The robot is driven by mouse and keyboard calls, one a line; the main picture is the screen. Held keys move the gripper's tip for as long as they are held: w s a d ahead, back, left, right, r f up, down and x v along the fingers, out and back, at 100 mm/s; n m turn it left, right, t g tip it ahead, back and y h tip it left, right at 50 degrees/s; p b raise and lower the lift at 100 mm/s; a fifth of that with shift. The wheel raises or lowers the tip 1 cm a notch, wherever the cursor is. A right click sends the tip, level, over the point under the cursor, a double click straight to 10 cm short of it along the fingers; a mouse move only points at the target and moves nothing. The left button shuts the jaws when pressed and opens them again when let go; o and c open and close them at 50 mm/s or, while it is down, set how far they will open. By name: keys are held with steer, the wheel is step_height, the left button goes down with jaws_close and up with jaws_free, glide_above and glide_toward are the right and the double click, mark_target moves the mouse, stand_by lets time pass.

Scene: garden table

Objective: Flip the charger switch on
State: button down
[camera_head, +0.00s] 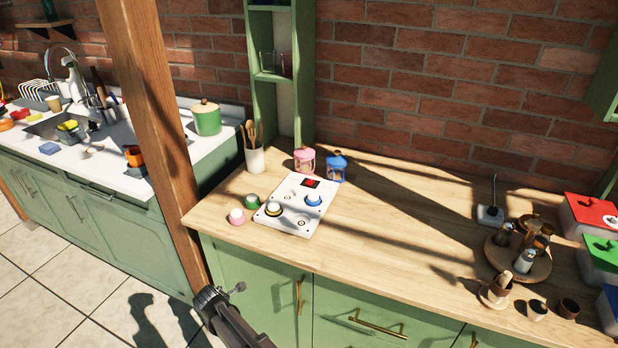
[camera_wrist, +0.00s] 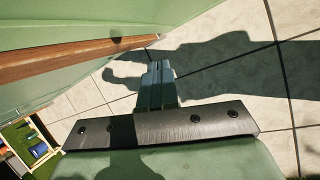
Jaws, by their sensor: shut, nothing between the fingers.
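A white charger board (camera_head: 281,224) lies on the wooden counter, left of its middle. A red switch (camera_head: 311,183) in a dark frame sits at the board's far end; its on or off position is too small to tell. Round knob-like pieces with white and blue tops, and circular marks, show on the board. My gripper (camera_wrist: 157,68) shows in the wrist view, fingers together and empty, above the tiled floor beside the green cabinet front. In the head view my dark arm shows at the bottom, below the counter edge and well apart from the board. The wrist view does not show the board.
A pink lantern (camera_head: 304,160) and a blue lantern (camera_head: 337,167) stand just behind the board. A utensil cup (camera_head: 255,159) stands to its left. A wooden post (camera_head: 158,120) rises left of the counter. A round wooden tray (camera_head: 518,262) with jars is at right. The counter's middle is clear.

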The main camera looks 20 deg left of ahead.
steer(key=s+a+r+g+h, duration=0.1)
steer(key=s+r, duration=0.3)
steer(key=r, duration=1)
steer(key=s+a+r+h, duration=0.15)
steer(key=s+r, duration=0.25)
steer(key=r, duration=0.9)
steer(key=w+d+r+m+g, duration=0.1)
steer(key=w+r+m, duration=0.1)
steer(key=w, duration=0.6)
steer(key=w+d+r+m+g, duration=0.1)
steer(key=w+r, duration=0.3)
steer(key=w, duration=0.4)
steer(key=w+d+r+m+h, duration=0.1)
steer(key=w+r+m, duration=0.2)
steer(key=w, duration=0.5)
steer(key=shift+w+d+m+g, duration=0.1)
steer(key=shift+d+m+g, duration=0.3)
steer(key=shift+m, duration=0.1)
steer(key=w+d+r+m, duration=0.2)
steer(key=w+d+r, duration=0.1)
steer(key=w, duration=0.4)
steer(key=w+d+r+m+g, duration=0.1)
steer(key=w+d+r+m, duration=0.1)
steer(key=w+d, duration=0.3)
steer(key=w+d+r+m+g, duration=0.1)
steer(key=w+d+r+m, duration=0.2)
steer(key=w, duration=0.8)
steer(key=shift+w+d+r+y, duration=0.2)
steer(key=shift+d+r+y, duration=0.25)
steer(key=shift+d+r, duration=0.45)
